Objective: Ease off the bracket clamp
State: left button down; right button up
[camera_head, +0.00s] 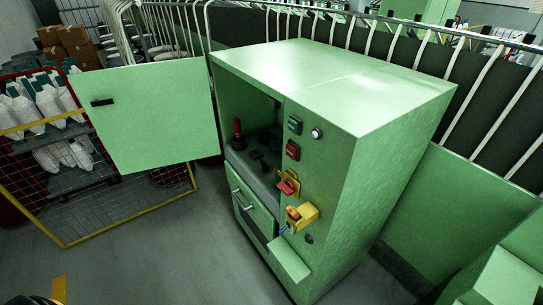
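A green cabinet (375,120) stands in the middle, with its door (150,115) swung open to the left. On its front panel is a small yellow bracket with a red part (288,185). Just below it is a yellow holder (303,216) with an orange piece and a bit of blue at its lower side. I cannot tell which of these is the bracket clamp, or how tight it is. Inside the open compartment stand a red-and-black upright part (238,134) and dark fittings, partly in shadow. Neither of my grippers is in view.
The panel also carries a green button box (294,125), a red one (292,150) and a round knob (316,134). A drawer (252,208) and a small green ledge (289,262) jut out below. A mesh cage (125,205) stands left.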

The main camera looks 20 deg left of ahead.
aim_at(266, 168)
jog(key=i+j, duration=0.15)
jog(key=j, duration=0.2)
jog(key=i+j, duration=0.1)
jog(key=j, duration=0.25)
jog(key=i+j+z, duration=0.1)
jog(key=j, duration=0.25)
jog(key=i+j, duration=0.15)
jog(key=j, duration=0.2)
jog(key=i+j, duration=0.15)
jog(key=j, duration=0.2)
